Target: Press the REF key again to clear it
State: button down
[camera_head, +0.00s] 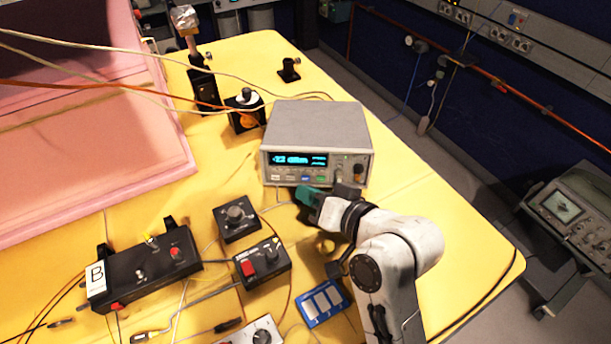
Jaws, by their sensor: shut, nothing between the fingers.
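The grey bench instrument (318,125) stands on the yellow table, with a lit cyan display (297,159) that seems to read a negative dBm value. The key labels are too small to read, so I cannot tell which is REF. My gripper (303,193), with teal tips, is shut and empty just in front of and below the keys. I cannot tell whether it touches the panel.
Black control boxes (236,217) and a box with a red button (262,263) stand left of my arm. Cables cross the table. Pink foam (90,140) walls the left side. The table right of the instrument is clear.

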jog(key=shift+s+r+p, duration=0.25)
jog(key=shift+s+p, duration=0.3)
jog(key=shift+s, duration=0.55)
jog(key=shift+s+r+p, duration=0.25)
jog(key=shift+s+p, duration=0.25)
jog(key=shift+s, duration=0.7)
jog(key=shift+d+f, duration=0.1)
jog(key=shift+d, duration=0.05)
